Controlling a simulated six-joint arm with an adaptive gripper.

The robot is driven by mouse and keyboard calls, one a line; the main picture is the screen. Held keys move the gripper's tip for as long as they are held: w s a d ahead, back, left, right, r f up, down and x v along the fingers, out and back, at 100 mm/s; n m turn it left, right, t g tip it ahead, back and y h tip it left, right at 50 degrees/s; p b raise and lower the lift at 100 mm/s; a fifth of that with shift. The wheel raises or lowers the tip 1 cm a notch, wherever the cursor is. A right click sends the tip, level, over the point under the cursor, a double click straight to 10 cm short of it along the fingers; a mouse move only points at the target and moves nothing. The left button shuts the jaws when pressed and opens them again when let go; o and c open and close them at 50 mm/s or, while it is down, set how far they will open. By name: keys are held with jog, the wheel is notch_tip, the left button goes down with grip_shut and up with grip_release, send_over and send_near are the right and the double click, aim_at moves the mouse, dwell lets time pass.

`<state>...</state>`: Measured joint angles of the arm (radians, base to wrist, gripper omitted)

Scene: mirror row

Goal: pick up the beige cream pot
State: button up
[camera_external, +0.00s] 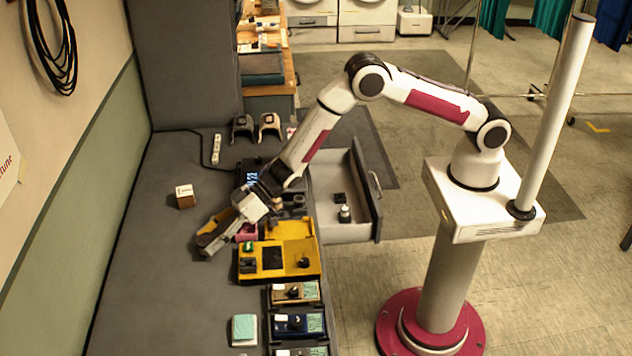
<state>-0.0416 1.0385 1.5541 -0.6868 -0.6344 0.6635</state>
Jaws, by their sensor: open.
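My gripper (210,238) is low over the grey table, left of the yellow case, with its fingers pointing down and to the left. It is open. I cannot clearly pick out the beige cream pot; it is too small to tell, or the gripper hides it. A small pale-and-dark item (344,214) lies in the open drawer, but I cannot tell what it is.
A yellow case (291,227) and a pink box (246,232) are right beside the gripper. A small brown-and-white cube (185,197) stands behind it. An open drawer (333,177) juts out on the right. The table's left side is clear.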

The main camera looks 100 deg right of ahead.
aim_at(211, 236)
dwell(0.3)
jog(key=c, duration=1.2)
jog(key=shift+r, duration=0.1)
jog(key=shift+r, duration=4.9)
